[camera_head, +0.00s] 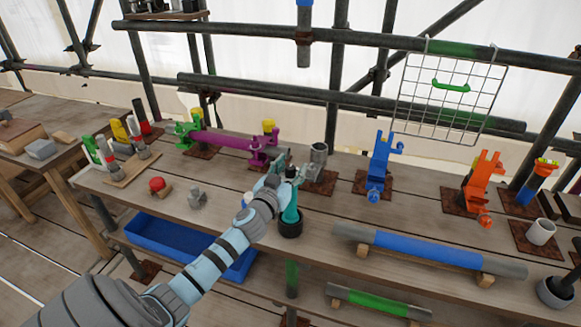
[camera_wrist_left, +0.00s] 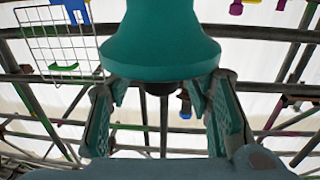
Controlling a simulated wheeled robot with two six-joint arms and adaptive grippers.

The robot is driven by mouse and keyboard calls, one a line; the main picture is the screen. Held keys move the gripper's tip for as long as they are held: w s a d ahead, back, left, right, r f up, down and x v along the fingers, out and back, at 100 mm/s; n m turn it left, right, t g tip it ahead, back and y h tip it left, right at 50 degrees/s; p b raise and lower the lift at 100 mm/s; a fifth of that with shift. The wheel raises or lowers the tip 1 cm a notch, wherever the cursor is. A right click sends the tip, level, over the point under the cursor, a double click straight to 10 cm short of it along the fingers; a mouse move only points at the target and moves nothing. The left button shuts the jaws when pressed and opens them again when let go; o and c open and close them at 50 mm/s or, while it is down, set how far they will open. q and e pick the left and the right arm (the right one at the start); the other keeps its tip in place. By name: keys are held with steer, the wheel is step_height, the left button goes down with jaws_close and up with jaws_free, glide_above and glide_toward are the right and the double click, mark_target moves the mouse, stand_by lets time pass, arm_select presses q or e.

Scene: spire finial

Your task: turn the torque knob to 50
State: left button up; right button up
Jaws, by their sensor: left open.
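A teal tool (camera_head: 291,212) stands upright in a round black holder (camera_head: 290,229) near the front edge of the workbench. No numbers or scale can be read on it, and I cannot tell which part is the torque knob. My left gripper (camera_head: 284,172) is at the top of this tool, its fingers partly hidden by the wrist. In the left wrist view, the flared teal body (camera_wrist_left: 163,48) fills the upper middle, between the spread fingers of the left gripper (camera_wrist_left: 164,98). Gaps show between it and the fingers lower down. My right gripper is out of sight.
A blue clamp (camera_head: 379,168), an orange clamp (camera_head: 482,180) and a purple bar (camera_head: 222,140) stand on the bench (camera_head: 125,197). A blue-banded pipe (camera_head: 425,250) lies at front right.

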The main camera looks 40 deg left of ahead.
arm_select(q)
jaws_close()
steer(key=n+y+b, duration=0.1)
steer(key=y+b, duration=0.1)
steer(key=n+g+y+b, duration=0.1)
steer(key=b, duration=0.1)
steer(key=shift+f+n+g+y, duration=0.3)
steer(key=shift+f+y, duration=0.05)
steer(key=shift+y, duration=0.05)
steer(key=shift+r+y, duration=0.15)
steer(key=shift+y, duration=0.15)
steer(key=shift+r, duration=0.2)
jaws_free()
steer(key=v, duration=1.2)
